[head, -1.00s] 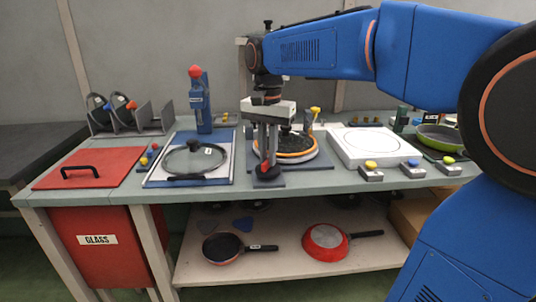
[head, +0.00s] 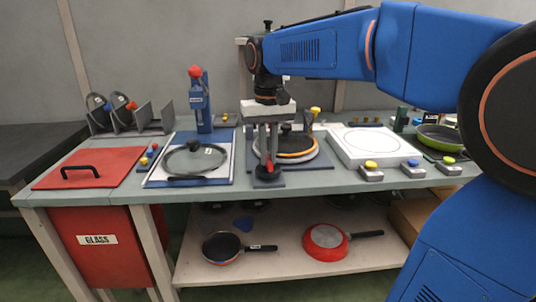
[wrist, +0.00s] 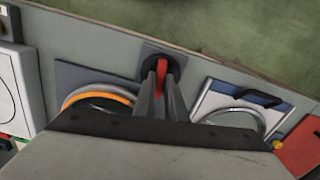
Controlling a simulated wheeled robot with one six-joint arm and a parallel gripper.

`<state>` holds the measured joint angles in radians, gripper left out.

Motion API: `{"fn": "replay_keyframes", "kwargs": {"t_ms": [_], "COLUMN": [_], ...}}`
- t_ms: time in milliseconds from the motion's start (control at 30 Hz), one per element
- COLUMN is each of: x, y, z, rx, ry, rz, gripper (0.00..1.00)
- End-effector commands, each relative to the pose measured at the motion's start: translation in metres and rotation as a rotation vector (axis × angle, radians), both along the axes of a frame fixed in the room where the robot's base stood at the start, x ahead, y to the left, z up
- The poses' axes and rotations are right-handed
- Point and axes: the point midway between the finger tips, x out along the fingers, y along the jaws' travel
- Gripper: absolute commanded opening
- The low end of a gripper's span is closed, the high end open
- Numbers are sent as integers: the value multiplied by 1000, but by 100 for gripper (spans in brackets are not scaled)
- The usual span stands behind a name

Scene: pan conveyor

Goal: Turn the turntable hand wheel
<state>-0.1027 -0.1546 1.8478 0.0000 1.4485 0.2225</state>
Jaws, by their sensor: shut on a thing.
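The hand wheel (head: 268,181) is a small black disc on a dark base at the bench's front edge, with a red handle (wrist: 161,66) on it. My gripper (head: 267,163) points straight down over the wheel, its two fingers shut on the red handle. The wheel also shows in the wrist view (wrist: 177,61), partly hidden by the fingers. The turntable (head: 310,153), a round plate with an orange rim, lies just behind the wheel and holds a dark-knobbed lid. My fingers hide part of it.
A glass lid (head: 195,160) lies on a blue-edged board to the left, beside a red hatch (head: 105,160). A white hob (head: 375,145) and several buttons are to the right. A blue post (head: 200,108) stands behind. Pans lie on the lower shelf (head: 290,272).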

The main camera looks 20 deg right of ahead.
Motion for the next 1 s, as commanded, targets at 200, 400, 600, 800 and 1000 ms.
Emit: {"fn": "replay_keyframes", "kwargs": {"t_ms": [200,400,600,800,1000], "x": [0,0,0,0,0], "y": [0,0,0,0,0], "z": [1,1,0,0,7], "rx": [0,0,0,0,0], "ry": [-1,-1,-1,-1,-1], "rz": [19,19,18,18,18], "gripper": [0,0,30,30,30]}}
